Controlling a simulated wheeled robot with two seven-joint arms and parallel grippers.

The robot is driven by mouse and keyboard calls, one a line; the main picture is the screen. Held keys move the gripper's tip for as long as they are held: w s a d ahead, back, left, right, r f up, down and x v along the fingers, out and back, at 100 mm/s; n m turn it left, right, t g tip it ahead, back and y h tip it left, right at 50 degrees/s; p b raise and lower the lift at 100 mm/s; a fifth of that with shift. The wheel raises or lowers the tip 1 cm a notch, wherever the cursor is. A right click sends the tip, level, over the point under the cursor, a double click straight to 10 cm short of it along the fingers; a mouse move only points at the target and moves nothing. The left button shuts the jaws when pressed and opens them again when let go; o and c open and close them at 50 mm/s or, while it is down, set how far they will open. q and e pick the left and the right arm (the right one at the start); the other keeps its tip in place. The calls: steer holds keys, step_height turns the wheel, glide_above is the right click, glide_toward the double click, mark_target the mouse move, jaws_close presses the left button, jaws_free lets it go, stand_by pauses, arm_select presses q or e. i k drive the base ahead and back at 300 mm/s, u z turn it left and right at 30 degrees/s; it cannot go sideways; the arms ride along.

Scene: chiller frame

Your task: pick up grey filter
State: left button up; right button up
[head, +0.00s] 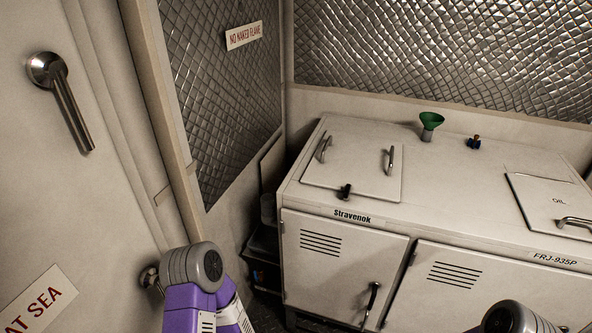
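I cannot make out a grey filter in the head view. My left arm's purple and grey link shows at the bottom, and a rounded part of my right arm shows at the bottom right. Neither gripper is in the picture.
A door with a metal handle (68,101) is at the left. Dark crates (263,245) sit in the narrow gap left of the cabinet. Quilted metal panels (440,55) line the walls.

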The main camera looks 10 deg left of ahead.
mark_target(268, 205)
steer(key=z, duration=1)
steer(key=i, duration=0.9)
steer(key=u, duration=3.1)
steer(key=i, duration=0.5)
